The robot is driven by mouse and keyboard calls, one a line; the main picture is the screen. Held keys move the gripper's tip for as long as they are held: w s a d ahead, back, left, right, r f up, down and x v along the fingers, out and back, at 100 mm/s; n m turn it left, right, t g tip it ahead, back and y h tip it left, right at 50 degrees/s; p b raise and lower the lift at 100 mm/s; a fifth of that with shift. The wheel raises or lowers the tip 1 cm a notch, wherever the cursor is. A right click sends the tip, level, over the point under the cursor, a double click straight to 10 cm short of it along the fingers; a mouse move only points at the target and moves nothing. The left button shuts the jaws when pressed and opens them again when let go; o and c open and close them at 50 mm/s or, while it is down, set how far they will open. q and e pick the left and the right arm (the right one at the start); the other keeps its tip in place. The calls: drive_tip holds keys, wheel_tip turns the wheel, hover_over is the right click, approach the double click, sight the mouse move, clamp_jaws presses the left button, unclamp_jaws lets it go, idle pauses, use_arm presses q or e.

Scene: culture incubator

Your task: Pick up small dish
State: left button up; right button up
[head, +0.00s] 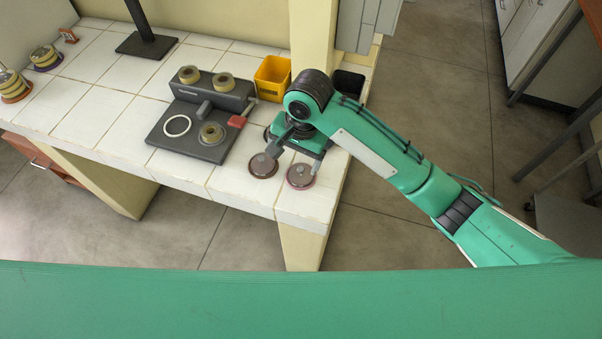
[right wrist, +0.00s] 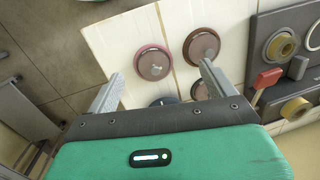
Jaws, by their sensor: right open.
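Two small round brown dishes lie near the table's front edge in the head view, a left one (head: 262,166) and a right one with a pinkish rim (head: 301,177). In the right wrist view, the pink-rimmed dish (right wrist: 153,63) lies ahead of the space between my fingers, and the other dish (right wrist: 202,47) lies ahead of the right finger. My right gripper (head: 297,160) is open and empty above the table behind these dishes; it also shows in the right wrist view (right wrist: 160,73). More round dishes (right wrist: 165,101) are partly hidden under the gripper. My left gripper is not in view.
A dark grey device (head: 205,120) with tan rings, a white ring and a red handle (head: 242,117) stands left of my gripper. A yellow bin (head: 272,78) and a cream post (head: 312,40) are behind. The white tiled table (head: 110,115) is clear at centre left.

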drive_tip(key=w+d+r+m+h, duration=0.1)
drive_tip(key=w+r+m+h, duration=0.1)
drive_tip(key=w+r, duration=0.1)
drive_tip(key=p, duration=0.1)
hover_over(301, 168)
drive_tip(key=f, duration=0.8)
drive_tip(key=shift+s+a+f, duration=0.1)
drive_tip(key=shift+a+f, duration=0.15)
drive_tip(key=shift+f, duration=0.1)
drive_tip(key=shift+d+f+p, duration=0.1)
drive_tip(key=shift+f+p, duration=0.4)
drive_tip(key=shift+f, duration=0.05)
wheel_tip(301, 168, down, 4)
drive_tip(key=shift+d+r+p, duration=0.15)
drive_tip(key=shift+r+p, duration=0.05)
drive_tip(key=shift+p, duration=0.4)
drive_tip(key=shift+f, duration=0.4)
drive_tip(key=c, duration=1.1)
